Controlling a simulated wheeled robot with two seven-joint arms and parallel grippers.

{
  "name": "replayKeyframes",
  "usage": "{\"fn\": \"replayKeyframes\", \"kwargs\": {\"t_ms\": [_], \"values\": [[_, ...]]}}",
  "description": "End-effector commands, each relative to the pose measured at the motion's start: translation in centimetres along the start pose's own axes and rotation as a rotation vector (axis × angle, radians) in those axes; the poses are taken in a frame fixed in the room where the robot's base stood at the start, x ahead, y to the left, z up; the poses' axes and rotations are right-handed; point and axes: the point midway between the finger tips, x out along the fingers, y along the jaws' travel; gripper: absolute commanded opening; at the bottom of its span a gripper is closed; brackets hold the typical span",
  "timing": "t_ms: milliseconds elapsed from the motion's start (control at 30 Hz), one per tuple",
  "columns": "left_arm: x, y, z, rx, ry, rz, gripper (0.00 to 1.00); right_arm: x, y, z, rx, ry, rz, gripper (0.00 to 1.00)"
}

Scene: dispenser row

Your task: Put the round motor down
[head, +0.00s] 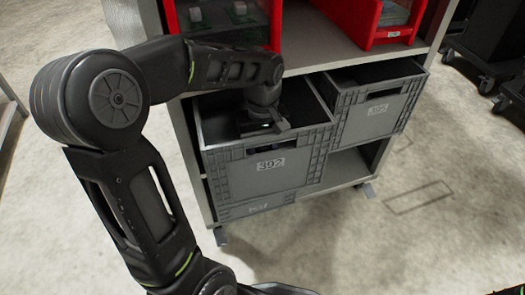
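My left arm reaches in from the left, over a grey crate marked 392 (268,168) on the shelf rack. My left gripper (268,127) points down inside the crate's opening, near its front wall. Its fingers are small and dark, and I cannot tell whether they are open or shut. I cannot make out the round motor; it may be hidden by the gripper or the crate wall. My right gripper is not in view.
A second grey crate marked 395 (376,110) sits to the right. Red bins (400,22) stand on the shelf above. The wheeled rack (190,150) has bare concrete floor (400,230) in front. Black wheeled equipment (487,40) stands at the upper right.

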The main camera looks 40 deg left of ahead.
Motion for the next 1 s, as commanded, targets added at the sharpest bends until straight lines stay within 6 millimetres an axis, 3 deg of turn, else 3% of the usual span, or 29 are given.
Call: {"fn": "replayKeyframes", "kwargs": {"t_ms": [567,600,833,1000], "values": [[1.2,0.0,0.0,0.0,0.0,0.0,0.0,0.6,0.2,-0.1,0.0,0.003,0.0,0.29],[1.2,0.0,0.0,0.0,0.0,-0.001,0.4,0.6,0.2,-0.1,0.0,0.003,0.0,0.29],[1.2,0.0,0.0,0.0,-0.001,-0.001,0.59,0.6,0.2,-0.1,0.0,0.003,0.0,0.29],[1.3,0.0,0.0,0.0,-0.001,-0.002,0.6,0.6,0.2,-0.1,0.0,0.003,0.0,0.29]]}}
